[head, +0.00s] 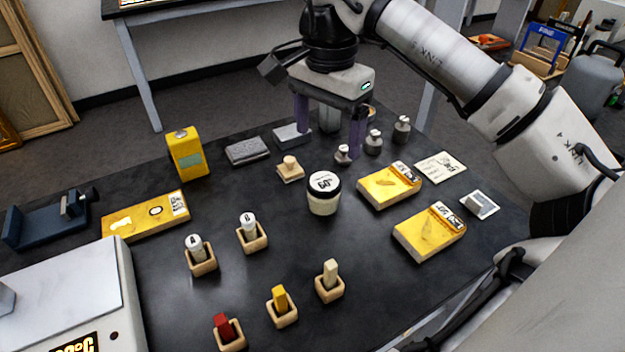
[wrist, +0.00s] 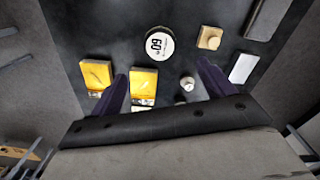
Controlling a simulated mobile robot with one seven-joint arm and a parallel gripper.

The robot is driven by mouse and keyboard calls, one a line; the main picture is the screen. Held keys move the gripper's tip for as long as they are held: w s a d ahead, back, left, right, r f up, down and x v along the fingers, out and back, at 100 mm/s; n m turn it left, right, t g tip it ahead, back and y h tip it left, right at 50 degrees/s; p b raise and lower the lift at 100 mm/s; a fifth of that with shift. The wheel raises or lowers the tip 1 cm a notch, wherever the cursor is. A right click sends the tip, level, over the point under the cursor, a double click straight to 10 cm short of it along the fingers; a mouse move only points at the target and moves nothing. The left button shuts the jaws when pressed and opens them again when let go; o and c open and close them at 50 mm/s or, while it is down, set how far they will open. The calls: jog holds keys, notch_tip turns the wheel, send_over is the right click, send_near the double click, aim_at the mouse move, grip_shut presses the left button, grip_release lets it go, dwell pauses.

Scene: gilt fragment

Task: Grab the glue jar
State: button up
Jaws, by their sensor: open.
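The jar (head: 323,195) that I take to be the glue jar is squat and cream-coloured, with a black rim and a white top marked "60°". It stands upright near the middle of the dark table. It also shows in the wrist view (wrist: 160,43), above and beyond the fingertips. My gripper (head: 328,143) points down over the back of the table, behind the jar and apart from it. Its two purple fingers (wrist: 164,78) are spread wide with nothing held between them.
Several grey weights (head: 373,143) stand close to the right finger. A wooden block (head: 290,170) and yellow packets (head: 390,186) flank the jar. A yellow box (head: 187,153) stands at left. Several small wooden holders (head: 201,262) stand in front. Bare tabletop surrounds the jar closely.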

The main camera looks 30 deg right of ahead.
aim_at(323, 182)
notch_tip(323, 182, down, 7)
jog(key=shift+s+f, duration=0.15)
jog(key=shift+a+f+p, duration=0.15)
jog(key=shift+f+p, duration=0.25)
jog(key=shift+f, duration=1.05)
jog(key=shift+a+f+p, duration=0.15)
jog(key=shift+f+p, duration=0.2)
jog(key=shift+f, duration=1.1)
jog(key=c, duration=1.2)
jog(key=shift+o, duration=0.2)
jog(key=shift+r, duration=0.15)
